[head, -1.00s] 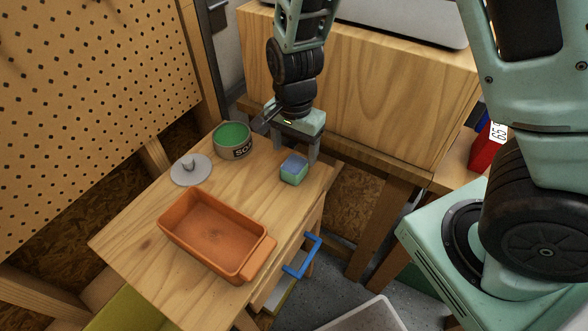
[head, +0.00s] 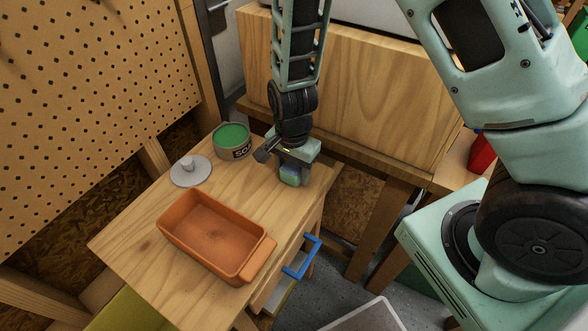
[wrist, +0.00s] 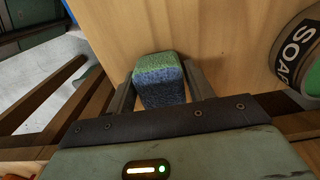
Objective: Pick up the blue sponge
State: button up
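The blue sponge (head: 290,176), blue with a green layer, sits on the wooden cabinet top near its right back edge. In the wrist view the sponge (wrist: 160,80) stands between the two fingers of my gripper (wrist: 162,88). The fingers are apart, one on each side, with narrow gaps, so my gripper looks open around it. In the head view my gripper (head: 292,171) points down over the sponge and hides part of it.
An orange tray (head: 172,217) lies at the front of the cabinet top. A green-filled soap bowl (head: 236,153) and a grey lid with a knob (head: 190,177) stand to the left. A blue drawer handle (head: 303,258) sticks out at the front right. A wooden panel (head: 365,100) rises behind.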

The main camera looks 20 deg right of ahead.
aim_at(292, 165)
jog(key=c, duration=0.6)
notch_tip(292, 165, up, 10)
jog(key=shift+r+p, duration=0.1)
jog(key=shift+p, duration=0.25)
jog(key=shift+o, duration=1)
